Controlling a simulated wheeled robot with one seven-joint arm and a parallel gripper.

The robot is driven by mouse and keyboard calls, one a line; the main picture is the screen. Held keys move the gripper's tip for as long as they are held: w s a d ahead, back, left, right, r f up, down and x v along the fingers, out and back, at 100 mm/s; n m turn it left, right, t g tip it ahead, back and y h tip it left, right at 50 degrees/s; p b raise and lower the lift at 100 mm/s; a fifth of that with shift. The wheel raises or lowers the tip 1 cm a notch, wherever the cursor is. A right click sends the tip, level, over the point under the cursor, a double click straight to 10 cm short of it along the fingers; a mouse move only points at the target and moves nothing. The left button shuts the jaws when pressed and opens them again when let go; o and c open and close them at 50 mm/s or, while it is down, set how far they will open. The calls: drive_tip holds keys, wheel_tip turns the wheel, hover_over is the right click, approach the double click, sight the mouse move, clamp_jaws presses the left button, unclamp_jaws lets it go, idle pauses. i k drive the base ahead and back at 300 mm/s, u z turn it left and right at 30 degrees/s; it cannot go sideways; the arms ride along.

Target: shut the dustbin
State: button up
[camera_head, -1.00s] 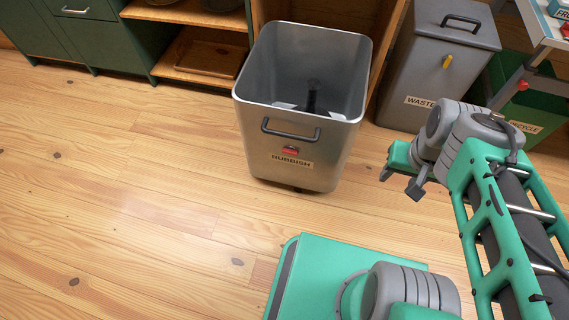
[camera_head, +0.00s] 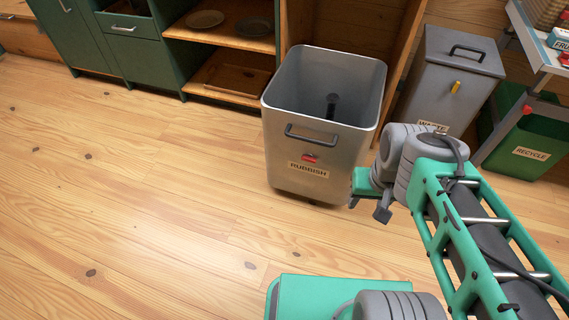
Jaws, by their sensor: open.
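The dustbin, a grey metal bin labelled RUBBISH (camera_head: 345,165), stands out in front of a wooden cabinet opening, with its top open. Its front has a dark bar handle (camera_head: 312,136) and a small red part (camera_head: 310,157) above the label. A dark upright piece shows inside it. My gripper (camera_head: 367,208) is open and empty, in front of the bin's lower right corner in the picture and below handle height. In the picture it overlaps the bin's edge; I cannot tell whether they touch.
A lidded grey waste bin (camera_head: 452,85) and a green recycle bin (camera_head: 528,148) stand to the right, by a table (camera_head: 545,55). Green cabinets (camera_head: 110,45) and open wooden shelves (camera_head: 225,38) with plates and a tray line the back left. The wooden floor (camera_head: 130,190) at left is clear.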

sight(294, 104)
drive_tip(key=u, duration=0.4)
drive_tip(key=i, duration=1)
drive_tip(key=z, duration=0.05)
drive_tip(key=k, duration=0.5)
drive_tip(key=u, duration=2.25)
drive_tip(key=i, duration=1.25)
drive_tip(key=z, duration=2.5)
